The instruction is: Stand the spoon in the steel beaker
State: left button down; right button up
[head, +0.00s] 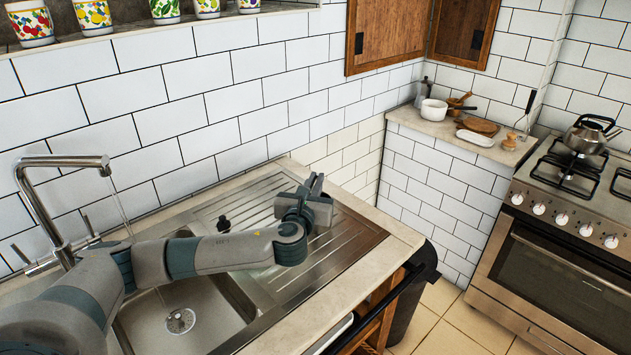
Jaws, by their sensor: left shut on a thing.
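My left gripper (315,188) is above the right part of the ribbed steel drainboard, at the end of my arm reaching in from the left. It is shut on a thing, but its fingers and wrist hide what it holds. I cannot make out the spoon anywhere in the head view. I cannot pick out a steel beaker either; it may be hidden behind my arm or out of the picture. My right gripper is not in view.
The sink basin (205,310) lies below my left arm, with water running from the tap (65,162). A small dark object (223,224) is on the drainboard (345,240). A white pot (433,109) and a kettle (590,135) stand farther back. Patterned cups (93,14) line the upper ledge.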

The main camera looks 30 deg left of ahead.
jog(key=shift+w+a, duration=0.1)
pick_arm(q)
jog(key=c, duration=1.8)
grip_release()
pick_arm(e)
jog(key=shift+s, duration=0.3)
